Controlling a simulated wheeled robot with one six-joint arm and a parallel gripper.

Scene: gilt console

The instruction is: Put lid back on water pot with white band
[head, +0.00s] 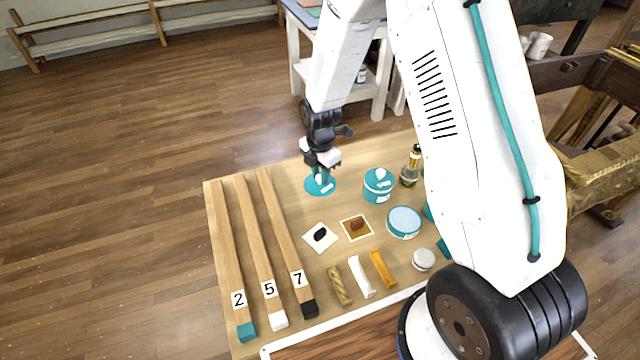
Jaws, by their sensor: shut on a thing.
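My gripper (321,174) is at the far side of the table, pointing down and shut on a teal lid (312,187) with white marks. The lid is at or just above the wood; I cannot tell if it touches. To its right stands a teal pot (378,196) with a teal and white top that looks like a lid in place. Nearer and further right is a round pot (404,222) with a pale blue top surface, which looks open. Its side shows teal and white, but the band is too small to make out. My gripper is apart from both pots.
Three long sticks (264,235) numbered 2, 5 and 7 lie at left. Two small cards (331,245) with dark pieces, several short bars (361,276) and a small white-topped tin (423,259) lie in front. My arm hides the table's right side.

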